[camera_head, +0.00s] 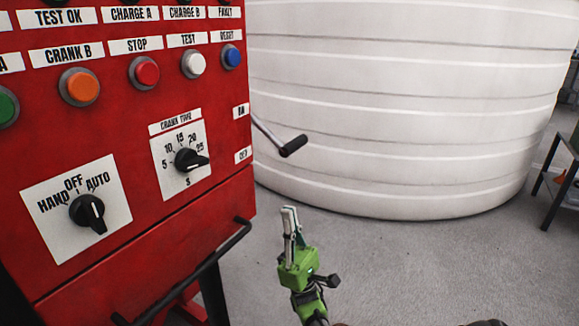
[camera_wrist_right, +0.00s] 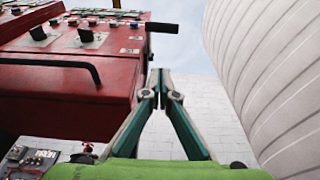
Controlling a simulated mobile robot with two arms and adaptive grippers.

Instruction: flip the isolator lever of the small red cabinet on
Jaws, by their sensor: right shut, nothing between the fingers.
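The small red cabinet (camera_head: 130,205) fills the left of the head view and shows at the upper left of the right wrist view (camera_wrist_right: 115,70). Its isolator lever (camera_head: 293,146) sticks out from the right side, a grey rod with a black grip, tilted down to the right. The lever's black grip also shows in the right wrist view (camera_wrist_right: 161,27), above the fingertips. My right gripper (camera_head: 289,209) is shut and empty, below the lever and apart from it, pointing up; its fingertips meet in the wrist view (camera_wrist_right: 160,72). My left gripper is out of view.
ON and OFF labels (camera_head: 243,155) sit near the cabinet's right edge. A black handle bar (camera_head: 215,265) runs along its lower front. A large white tank (camera_head: 400,110) stands behind the lever. A dark metal stand (camera_head: 560,180) is at far right. Grey floor (camera_head: 420,260) is open.

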